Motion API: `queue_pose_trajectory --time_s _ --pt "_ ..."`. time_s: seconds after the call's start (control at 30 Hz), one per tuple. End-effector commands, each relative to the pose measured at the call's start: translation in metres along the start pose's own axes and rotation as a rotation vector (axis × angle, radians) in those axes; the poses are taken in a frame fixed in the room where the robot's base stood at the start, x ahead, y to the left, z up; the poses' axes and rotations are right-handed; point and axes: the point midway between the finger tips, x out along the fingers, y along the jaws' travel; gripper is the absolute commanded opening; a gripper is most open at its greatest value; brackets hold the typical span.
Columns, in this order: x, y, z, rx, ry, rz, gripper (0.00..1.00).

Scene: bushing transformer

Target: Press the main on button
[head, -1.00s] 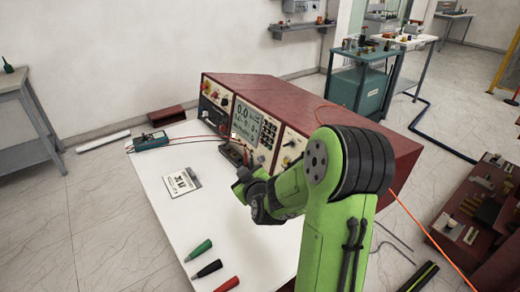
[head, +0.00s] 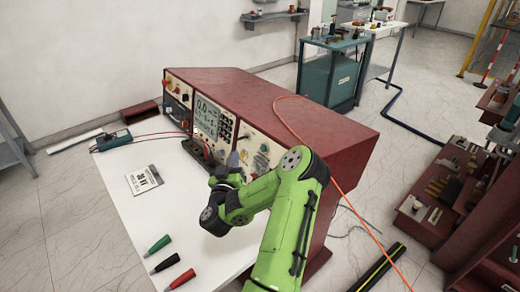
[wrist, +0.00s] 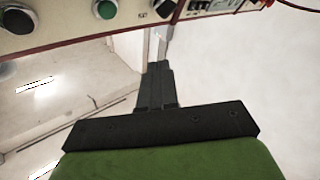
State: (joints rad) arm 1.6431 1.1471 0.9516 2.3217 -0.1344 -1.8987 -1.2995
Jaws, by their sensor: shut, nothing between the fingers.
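The red test console (head: 290,105) stands on the white table, with a cream control panel of knobs, buttons and a display on its front. In the wrist view, a round green button (wrist: 105,9) shows on the panel's lower strip at the top edge, between black knobs. I cannot read labels to tell which button is the main on. My gripper (wrist: 157,68) is shut and empty, its fingers pointing up toward the panel, below and right of the green button and apart from it. In the head view, my gripper (head: 233,159) is near the panel's lower middle, partly hiding it.
A teal meter (head: 113,140) with red leads and a paper card (head: 144,180) lie on the white table (head: 115,205). Green, black and red probes (head: 163,262) lie at its front. An orange cable (head: 345,200) runs over the console. The table's left part has free room.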

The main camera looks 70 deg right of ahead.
Motion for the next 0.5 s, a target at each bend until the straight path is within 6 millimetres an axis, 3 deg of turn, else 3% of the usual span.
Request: queue_pose_trajectory --time_s 0.5 --pt "0.049 0.035 0.038 -0.003 0.003 0.002 0.0"
